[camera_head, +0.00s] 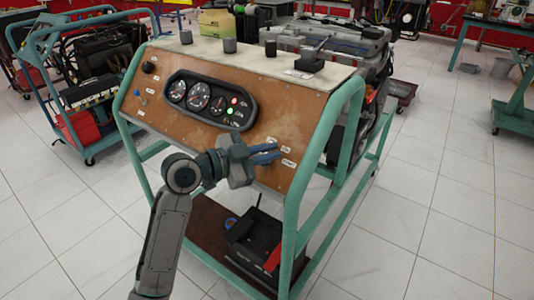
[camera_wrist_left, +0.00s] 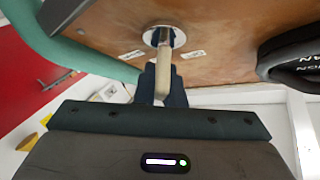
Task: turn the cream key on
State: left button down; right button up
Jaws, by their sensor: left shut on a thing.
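The cream key (camera_wrist_left: 163,72) shows in the left wrist view, sticking out from a round silver switch plate (camera_wrist_left: 178,38) on the brown panel. My left gripper (camera_head: 277,153) is at the right part of the slanted panel in the head view. It is shut on the key, and its dark fingers (camera_wrist_left: 162,88) show at the key in the wrist view. In the head view my gripper hides the key. Small white labels (camera_head: 289,163) surround the switch. My right gripper is in neither view.
The brown panel (camera_head: 155,105) sits in a green frame (camera_head: 329,135) and carries a gauge cluster (camera_head: 210,100) with a red and a green lamp lit. A black battery (camera_head: 257,240) stands on the lower shelf. Another engine stand (camera_head: 90,90) is at the left.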

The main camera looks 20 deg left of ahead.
pick_arm(q)
jog(key=c, duration=1.5)
grip_release()
jog(key=shift+s+a, duration=0.35)
jog(key=shift+a, duration=0.1)
jog(key=b+v, duration=0.1)
jog(key=v, duration=0.8)
jog(key=shift+s+a+r, duration=0.1)
jog(key=shift+s+a, duration=0.05)
jog(key=shift+s, duration=0.15)
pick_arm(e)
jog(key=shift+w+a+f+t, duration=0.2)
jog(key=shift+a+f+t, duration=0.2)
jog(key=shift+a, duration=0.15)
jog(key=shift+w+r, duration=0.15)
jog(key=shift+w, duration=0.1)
